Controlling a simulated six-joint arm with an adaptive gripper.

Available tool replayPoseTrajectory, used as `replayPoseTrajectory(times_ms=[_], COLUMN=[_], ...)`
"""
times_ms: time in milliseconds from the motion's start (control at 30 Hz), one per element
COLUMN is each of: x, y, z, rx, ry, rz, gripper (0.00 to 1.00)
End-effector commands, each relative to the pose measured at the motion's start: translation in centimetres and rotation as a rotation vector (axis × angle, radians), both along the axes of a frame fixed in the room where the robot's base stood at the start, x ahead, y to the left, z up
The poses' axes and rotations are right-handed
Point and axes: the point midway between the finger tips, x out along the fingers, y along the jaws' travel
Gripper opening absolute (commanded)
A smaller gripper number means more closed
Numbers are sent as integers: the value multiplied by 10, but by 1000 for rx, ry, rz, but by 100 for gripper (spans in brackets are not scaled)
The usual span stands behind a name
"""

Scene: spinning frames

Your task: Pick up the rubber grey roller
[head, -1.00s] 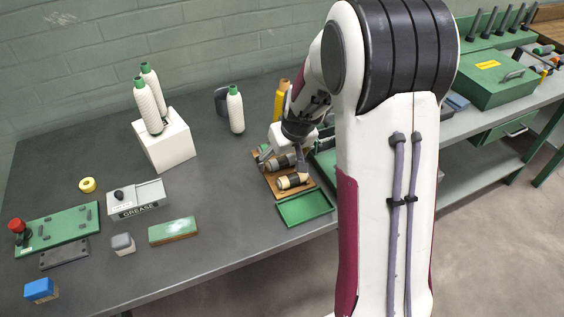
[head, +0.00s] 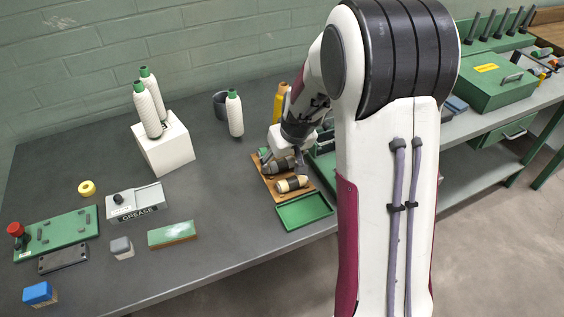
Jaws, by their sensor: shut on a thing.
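The grey roller (head: 277,166) lies on a wooden rack (head: 268,188) near the middle of the bench, between a green-ended roller (head: 264,154) behind it and a cream roller with dark ends (head: 292,184) in front. My gripper (head: 294,165) is low over the rack, shut on the grey roller at its right end. My wrist hides that end and most of the fingers. I cannot tell whether the roller is clear of the rack.
An empty green tray (head: 304,211) sits just in front of the rack. A yellow bobbin (head: 280,103) and a white cone (head: 235,114) stand behind. A grease box (head: 136,203) and a green-topped block (head: 173,233) lie left. Bare bench lies between.

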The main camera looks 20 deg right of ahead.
Motion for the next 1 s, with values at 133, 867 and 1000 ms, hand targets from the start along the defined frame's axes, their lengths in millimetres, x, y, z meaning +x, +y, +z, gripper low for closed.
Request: replayPoseTrajectory(times_ms=[133, 867, 1000], x=[1, 0, 0], y=[0, 0, 0], z=[12, 95, 97], rx=[0, -1, -1], ry=[-4, -2, -1], rz=[0, 0, 0], gripper=[34, 34, 34])
